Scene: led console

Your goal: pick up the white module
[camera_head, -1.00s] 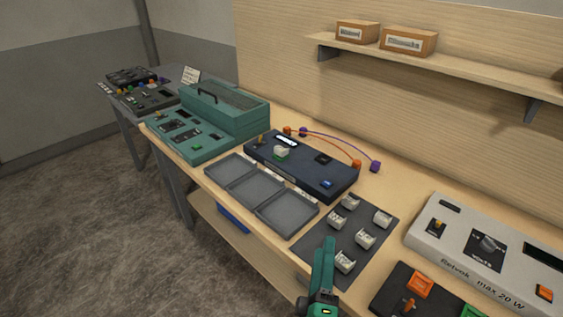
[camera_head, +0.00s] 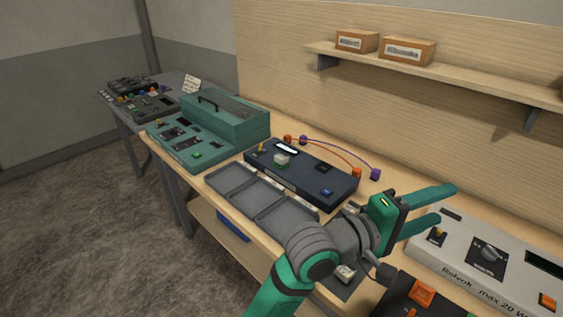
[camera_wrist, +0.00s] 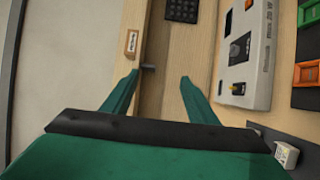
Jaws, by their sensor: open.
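Small white modules stood on a dark mat (camera_head: 350,292); my arm now hides most of them. One white module (camera_head: 345,273) shows below my wrist in the head view, and one shows at the lower right of the wrist view (camera_wrist: 286,154). My gripper (camera_head: 446,204) is open and empty, raised above the bench and pointing right, over the grey power unit. In the wrist view its two fingers (camera_wrist: 158,85) are apart with only the wooden wall and shelf behind.
Three grey trays (camera_head: 258,202) lie left of the mat. The grey power unit (camera_head: 470,268) stands at the right, with a black box with an orange switch (camera_head: 422,293) in front. A shelf (camera_head: 440,75) with boxes hangs on the back wall. Orange and purple cables arch behind the console.

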